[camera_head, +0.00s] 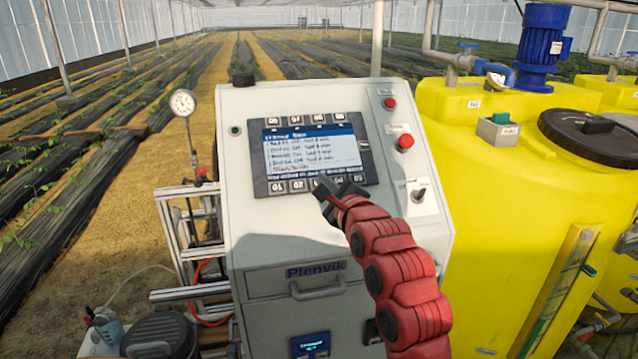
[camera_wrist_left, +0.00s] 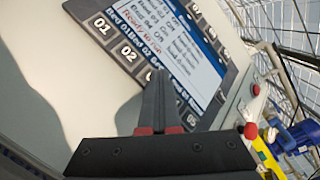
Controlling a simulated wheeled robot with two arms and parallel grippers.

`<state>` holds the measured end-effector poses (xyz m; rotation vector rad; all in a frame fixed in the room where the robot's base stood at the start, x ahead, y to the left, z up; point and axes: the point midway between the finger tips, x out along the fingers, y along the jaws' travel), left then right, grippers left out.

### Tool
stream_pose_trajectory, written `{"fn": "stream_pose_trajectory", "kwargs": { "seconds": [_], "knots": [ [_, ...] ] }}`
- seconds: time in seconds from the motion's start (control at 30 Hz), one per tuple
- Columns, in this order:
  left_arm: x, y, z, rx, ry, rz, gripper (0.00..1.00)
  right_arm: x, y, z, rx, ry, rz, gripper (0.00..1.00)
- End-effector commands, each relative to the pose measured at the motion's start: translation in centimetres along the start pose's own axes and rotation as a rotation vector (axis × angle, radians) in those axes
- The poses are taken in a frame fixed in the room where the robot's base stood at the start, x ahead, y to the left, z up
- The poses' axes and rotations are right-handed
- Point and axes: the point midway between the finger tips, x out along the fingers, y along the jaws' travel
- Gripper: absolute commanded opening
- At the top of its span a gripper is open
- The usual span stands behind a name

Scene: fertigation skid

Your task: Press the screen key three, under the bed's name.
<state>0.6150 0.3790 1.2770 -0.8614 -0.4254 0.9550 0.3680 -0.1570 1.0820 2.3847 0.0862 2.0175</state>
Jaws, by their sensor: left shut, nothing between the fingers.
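The panel screen (camera_head: 311,152) is lit, with lines of text and a strip of bed names along its bottom edge. It also shows in the left wrist view (camera_wrist_left: 185,50). Below the strip is a row of dark numbered keys: key 01 (camera_head: 277,187), key 02 (camera_head: 297,185) and key 05 (camera_head: 359,178) show. The place of key three, just right of key 02, is mostly covered by my left gripper (camera_head: 326,188). In the left wrist view the gripper (camera_wrist_left: 158,74) is shut and empty, its fingertips over the key row past key 02 (camera_wrist_left: 127,53). I cannot tell whether they touch.
Red buttons (camera_head: 404,141) and a switch (camera_head: 418,194) sit right of the screen. A drawer with a handle (camera_head: 318,287) is below. A yellow tank (camera_head: 500,190) stands at the right, a pressure gauge (camera_head: 183,102) at the left. More keys line the screen's top.

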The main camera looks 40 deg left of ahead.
Motion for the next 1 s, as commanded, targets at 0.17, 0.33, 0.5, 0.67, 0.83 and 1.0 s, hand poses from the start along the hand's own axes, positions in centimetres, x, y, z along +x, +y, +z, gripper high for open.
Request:
{"fn": "stream_pose_trajectory", "kwargs": {
  "seconds": [0.17,0.33,0.5,0.67,0.83,1.0],
  "knots": [
    [-0.6,-0.4,0.3,-0.003,0.0,-0.002,0.0,-0.4,0.0,0.1,0.0,0.0,0.0,0.41],
    [-1.0,-0.8,0.7,-0.001,-0.001,-0.002,0.0,-0.6,0.0,0.1,0.0,0.0,0.0,0.41],
    [-1.0,-0.7,0.7,0.0,0.0,-0.001,0.0,-0.5,0.0,0.1,0.0,0.0,0.0,0.41],
    [-1.2,-0.9,0.9,-0.001,0.0,-0.002,0.0,-0.6,0.0,0.1,0.0,0.0,0.0,0.41],
    [-2.4,-1.8,1.6,-0.002,0.001,-0.004,0.0,-0.9,-0.1,0.1,0.0,0.0,0.0,0.41],
    [-3.6,-2.7,2.5,-0.004,0.001,-0.005,0.0,-1.2,-0.1,0.2,0.0,0.0,0.0,0.41]
  ]
}}
